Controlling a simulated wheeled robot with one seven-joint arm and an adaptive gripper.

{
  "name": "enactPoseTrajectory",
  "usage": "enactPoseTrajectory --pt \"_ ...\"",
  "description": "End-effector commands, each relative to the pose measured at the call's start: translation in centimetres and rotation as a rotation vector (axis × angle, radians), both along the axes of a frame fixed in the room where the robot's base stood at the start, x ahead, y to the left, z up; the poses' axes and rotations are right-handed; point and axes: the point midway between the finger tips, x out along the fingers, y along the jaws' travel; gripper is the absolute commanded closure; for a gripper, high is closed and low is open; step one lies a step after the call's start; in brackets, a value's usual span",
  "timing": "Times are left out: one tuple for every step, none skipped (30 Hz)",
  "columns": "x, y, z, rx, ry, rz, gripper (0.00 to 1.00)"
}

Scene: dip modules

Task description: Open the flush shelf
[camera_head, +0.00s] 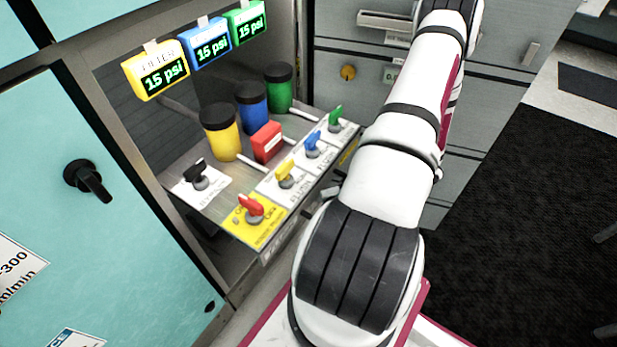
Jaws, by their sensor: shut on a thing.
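The flush shelf (213,203) is a grey metal shelf in a recess of the cabinet. It stands out past the cabinet front. On it are red (251,209), yellow (287,174), blue (313,144), green (336,117) and black (199,174) toggle switches on labelled plates. Yellow, blue and green cylinders with black caps stand behind them, with a red block. My white and black arm crosses in front of the shelf's right end and hides part of its front edge. My gripper cannot be made out; the arm runs out of the top of the view.
Yellow, blue and green displays (155,70) reading 15 psi hang above the shelf. A teal panel (100,230) with a black knob (88,180) stands at left. Grey drawers (495,100) are behind my arm. Dark floor (520,220) at right is open.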

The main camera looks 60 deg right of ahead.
Motion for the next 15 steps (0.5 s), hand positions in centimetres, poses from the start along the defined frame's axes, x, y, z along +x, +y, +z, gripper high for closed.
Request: enactPoseTrajectory --pt "-1.3 -0.1 0.1 0.003 0.004 -0.004 1.0" --pt "-2.0 -0.1 0.1 0.003 0.004 -0.004 1.0" --pt "-2.8 -0.1 0.1 0.003 0.002 -0.003 1.0" --pt "-3.3 -0.2 0.1 0.002 0.001 -0.004 1.0" --pt "-3.9 -0.2 0.1 0.001 0.002 -0.003 1.0" --pt "-4.5 -0.2 0.1 0.002 0.002 -0.002 1.0" --pt "-5.0 -0.2 0.0 0.002 0.002 -0.002 1.0" --pt "-5.4 -0.2 0.0 0.001 0.002 -0.003 1.0" --pt "-5.9 -0.2 0.0 0.002 0.001 -0.004 1.0" --pt "-6.2 -0.2 0.0 0.003 0.001 -0.003 1.0" --pt "-6.5 -0.3 0.0 0.003 0.001 -0.003 1.0" --pt "-6.8 -0.3 0.1 0.003 0.001 -0.002 1.0" --pt "-7.1 -0.3 0.0 0.002 0.001 -0.001 1.0" --pt "-7.2 -0.3 0.0 0.002 0.001 -0.001 1.0" --pt "-7.4 -0.3 0.0 0.0 0.001 -0.001 1.0"
